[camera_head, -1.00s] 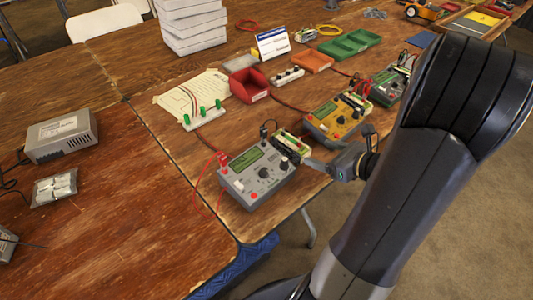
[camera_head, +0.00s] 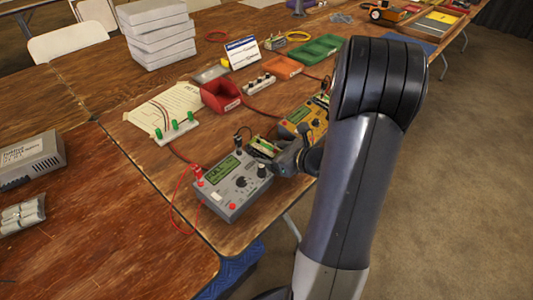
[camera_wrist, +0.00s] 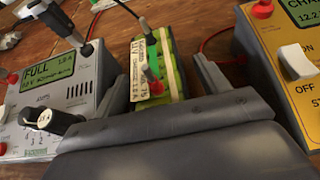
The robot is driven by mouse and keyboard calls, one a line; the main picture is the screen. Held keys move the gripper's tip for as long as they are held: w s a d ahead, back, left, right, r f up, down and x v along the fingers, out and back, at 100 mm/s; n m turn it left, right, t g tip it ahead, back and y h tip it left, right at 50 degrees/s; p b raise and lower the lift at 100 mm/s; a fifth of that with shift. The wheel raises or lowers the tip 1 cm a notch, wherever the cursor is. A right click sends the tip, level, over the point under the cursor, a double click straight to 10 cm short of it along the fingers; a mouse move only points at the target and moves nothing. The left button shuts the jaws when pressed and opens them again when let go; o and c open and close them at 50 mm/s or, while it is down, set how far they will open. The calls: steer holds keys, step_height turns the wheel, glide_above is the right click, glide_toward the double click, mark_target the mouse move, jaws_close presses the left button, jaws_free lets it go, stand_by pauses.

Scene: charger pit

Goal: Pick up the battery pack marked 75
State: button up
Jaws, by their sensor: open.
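A green battery pack with pale straps and a paper label (camera_wrist: 157,65) lies between the grey charger (camera_wrist: 58,75) and the yellow charger (camera_wrist: 295,50) in the wrist view. The label's small writing is too blurred to read surely. A red plug stands at the pack. My gripper (camera_wrist: 155,78) is open, with its fingers on either side of the pack and nothing gripped. In the head view the pack (camera_head: 263,147) sits right beside the grey charger (camera_head: 233,183), and my gripper (camera_head: 288,160) is close to its right. My arm hides part of the yellow charger (camera_head: 303,121).
The grey charger's display reads FULL. Red and black leads run near the chargers. A strip with green clips (camera_head: 175,130), a red bin (camera_head: 220,96), an orange tray (camera_head: 282,67) and a green tray (camera_head: 315,48) stand behind. The table's front edge is close by.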

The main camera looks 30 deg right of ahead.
steer(key=shift+c, duration=0.2)
jaws_close()
stand_by(0.6)
